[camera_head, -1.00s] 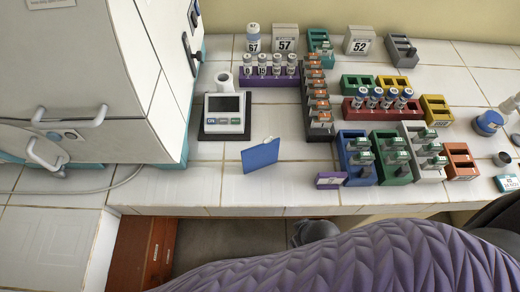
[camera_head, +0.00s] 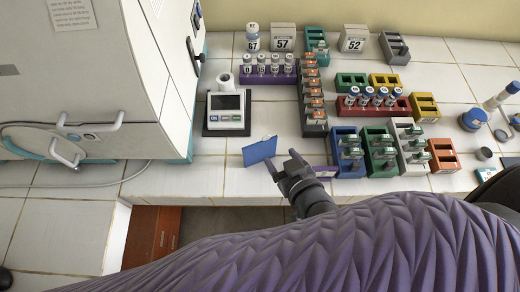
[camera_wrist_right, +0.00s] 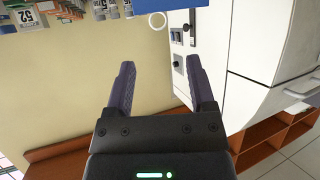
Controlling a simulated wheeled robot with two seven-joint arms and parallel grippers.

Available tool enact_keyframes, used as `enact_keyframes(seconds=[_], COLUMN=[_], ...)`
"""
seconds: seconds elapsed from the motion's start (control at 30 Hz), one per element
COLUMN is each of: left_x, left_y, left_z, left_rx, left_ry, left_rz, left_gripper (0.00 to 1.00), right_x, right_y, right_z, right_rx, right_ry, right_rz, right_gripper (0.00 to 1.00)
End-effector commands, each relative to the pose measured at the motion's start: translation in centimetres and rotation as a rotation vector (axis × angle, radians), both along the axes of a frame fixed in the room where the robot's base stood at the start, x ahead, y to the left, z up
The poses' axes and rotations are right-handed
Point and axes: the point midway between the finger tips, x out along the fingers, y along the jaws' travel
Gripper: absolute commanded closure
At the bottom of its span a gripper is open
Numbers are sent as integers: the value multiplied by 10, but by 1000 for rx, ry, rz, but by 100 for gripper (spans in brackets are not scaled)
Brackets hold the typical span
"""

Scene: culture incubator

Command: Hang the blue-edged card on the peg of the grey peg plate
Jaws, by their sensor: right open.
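The blue card (camera_head: 259,151) stands tilted near the bench's front edge, with a small pale ring at its top. In the right wrist view, a blue piece (camera_wrist_right: 168,4) and a white ring (camera_wrist_right: 157,20) show at the top edge, beyond the fingertips. My right gripper (camera_head: 282,159) is open and empty, just right of the card in the head view. It also shows open in the wrist view (camera_wrist_right: 159,72). I cannot clearly make out the grey peg plate; small grey fittings (camera_wrist_right: 183,36) on the white cabinet may include it. My left gripper is not in view.
The white cabinet (camera_head: 150,100) stands at the left. A scale (camera_head: 226,113) sits behind the card. Vial racks, including a purple one (camera_head: 268,77) and a blue one (camera_head: 347,168), fill the bench's back and right. Bare tiles (camera_head: 190,180) lie left of the card.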

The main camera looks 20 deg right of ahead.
Motion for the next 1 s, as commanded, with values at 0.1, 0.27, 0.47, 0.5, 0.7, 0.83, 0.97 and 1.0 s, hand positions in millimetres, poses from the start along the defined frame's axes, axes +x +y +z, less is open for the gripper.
enact_keyframes(seconds=[0.1, 0.27, 0.47, 0.5, 0.7, 0.83, 0.97, 1.0], left_x=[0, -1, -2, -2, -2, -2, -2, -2], left_y=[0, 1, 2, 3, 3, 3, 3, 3], left_z=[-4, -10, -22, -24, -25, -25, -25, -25], left_rx=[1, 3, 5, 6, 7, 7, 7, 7], left_ry=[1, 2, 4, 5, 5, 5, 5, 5], left_rz=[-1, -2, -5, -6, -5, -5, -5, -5], left_gripper=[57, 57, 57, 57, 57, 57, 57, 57], right_x=[14, 40, 73, 79, 90, 90, 90, 90], right_y=[2, 5, 6, 7, 8, 8, 8, 8], right_z=[-6, -17, -38, -40, -43, -42, -42, -42], right_rx=[6, 6, 6, 6, 6, 6, 6, 6], right_ry=[-40, -41, -39, -39, -37, -37, -37, -37], right_rz=[-3, -3, -2, -2, -2, -2, -2, -2], right_gripper=[30, 30, 30, 30, 30, 34, 62, 70])
